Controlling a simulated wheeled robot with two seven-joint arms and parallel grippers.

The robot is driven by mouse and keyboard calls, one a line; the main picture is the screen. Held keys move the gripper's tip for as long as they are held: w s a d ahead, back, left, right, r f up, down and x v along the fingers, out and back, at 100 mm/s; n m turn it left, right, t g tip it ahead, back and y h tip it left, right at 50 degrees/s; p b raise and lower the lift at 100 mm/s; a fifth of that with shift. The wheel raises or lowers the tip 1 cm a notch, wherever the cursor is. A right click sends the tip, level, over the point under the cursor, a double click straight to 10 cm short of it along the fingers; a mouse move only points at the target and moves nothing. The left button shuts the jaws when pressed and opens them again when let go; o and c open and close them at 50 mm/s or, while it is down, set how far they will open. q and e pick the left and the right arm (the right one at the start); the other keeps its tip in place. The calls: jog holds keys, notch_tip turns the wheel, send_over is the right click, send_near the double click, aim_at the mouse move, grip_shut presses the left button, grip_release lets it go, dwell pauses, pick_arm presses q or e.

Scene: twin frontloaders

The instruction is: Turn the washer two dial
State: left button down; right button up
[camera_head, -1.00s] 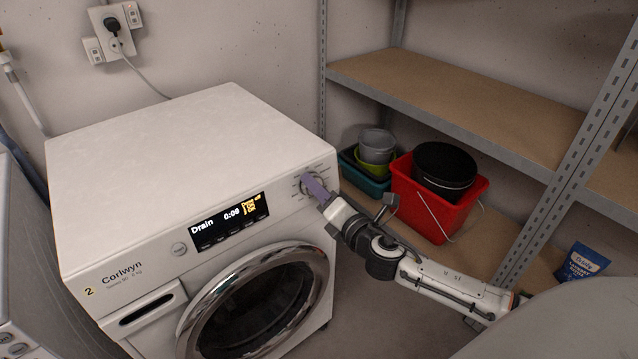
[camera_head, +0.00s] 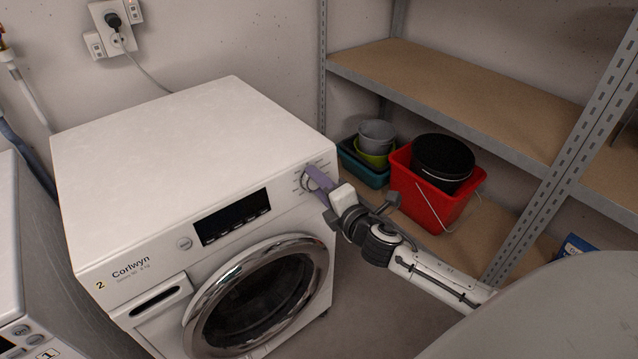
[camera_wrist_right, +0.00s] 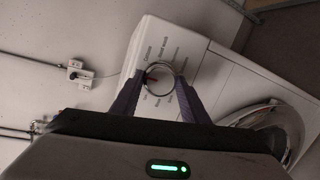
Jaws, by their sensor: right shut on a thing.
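The washer marked 2 (camera_head: 200,140) stands against the wall, its round door (camera_head: 258,300) shut and its display (camera_head: 232,217) dark. Its dial (camera_head: 309,181) is at the right end of the control panel. My right gripper (camera_head: 314,180) is shut on the dial, its purple fingers on either side of the rim. In the right wrist view the dial (camera_wrist_right: 159,79) shows a red pointer mark, with printed labels around it, and my right gripper (camera_wrist_right: 160,92) has a finger at each side. My left gripper is not in view.
A second machine marked 1 (camera_head: 12,250) stands at the left edge. A metal shelf (camera_head: 460,90) is at the right, with a red bucket (camera_head: 425,205) and a teal basin (camera_head: 362,170) below it. A plug and socket (camera_head: 115,25) are on the wall.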

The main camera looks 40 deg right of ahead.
jog(key=shift+d, duration=0.1)
jog(key=o, duration=1.1)
jog(key=shift+c, duration=0.2)
jog(key=v, duration=1)
jog(key=shift+s, duration=0.2)
jog(key=s+a+f+m+g+y, duration=0.4)
jog(key=s+a+f+m+g, duration=0.3)
jog(key=s+a+f+m, duration=1)
notch_tip(320, 180, down, 4)
jog(key=shift+s+a+r, duration=0.1)
jog(key=shift+s+a, duration=0.2)
jog(key=shift+a, duration=0.05)
